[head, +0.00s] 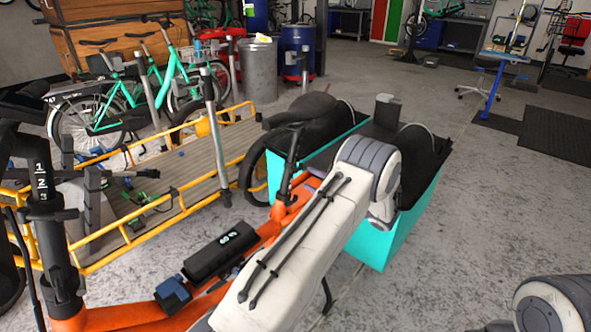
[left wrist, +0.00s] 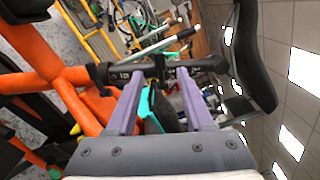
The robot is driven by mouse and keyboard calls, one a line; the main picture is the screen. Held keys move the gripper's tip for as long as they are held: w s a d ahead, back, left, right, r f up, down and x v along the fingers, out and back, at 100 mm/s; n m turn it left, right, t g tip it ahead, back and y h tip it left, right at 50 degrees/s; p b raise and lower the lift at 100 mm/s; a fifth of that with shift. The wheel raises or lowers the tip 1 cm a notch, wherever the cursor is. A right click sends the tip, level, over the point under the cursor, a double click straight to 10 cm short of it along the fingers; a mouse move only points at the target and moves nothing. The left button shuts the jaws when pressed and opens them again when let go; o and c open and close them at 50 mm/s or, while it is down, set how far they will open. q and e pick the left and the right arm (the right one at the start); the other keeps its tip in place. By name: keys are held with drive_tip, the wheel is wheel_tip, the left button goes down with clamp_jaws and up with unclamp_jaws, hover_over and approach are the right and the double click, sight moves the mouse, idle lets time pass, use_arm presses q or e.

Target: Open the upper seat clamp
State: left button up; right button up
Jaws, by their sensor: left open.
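The orange cargo bike (head: 272,230) has a black saddle (head: 300,108) on a dark seat post (head: 292,152). In the left wrist view the post (left wrist: 205,64) lies sideways, with the saddle (left wrist: 255,60) at right and the orange frame (left wrist: 70,85) at left. The upper seat clamp (left wrist: 160,66) appears as a dark collar on the post, small and hard to make out; a lower collar (left wrist: 102,73) sits at the frame. My left gripper (left wrist: 160,77) is open, its purple fingertips apart at the post, with nothing visibly gripped. In the head view my arm mostly hides it (head: 316,171). My right gripper is out of view.
A yellow-railed cargo bed (head: 165,205) lies at left. A green bike (head: 160,85) and a grey bin (head: 259,70) stand farther back. Open floor is at right.

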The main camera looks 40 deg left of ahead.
sight(295, 172)
use_arm(q)
drive_tip(key=a, duration=0.8)
drive_tip(key=shift+w, duration=0.3)
drive_tip(key=shift+c, duration=0.3)
clamp_jaws()
idle(0.7)
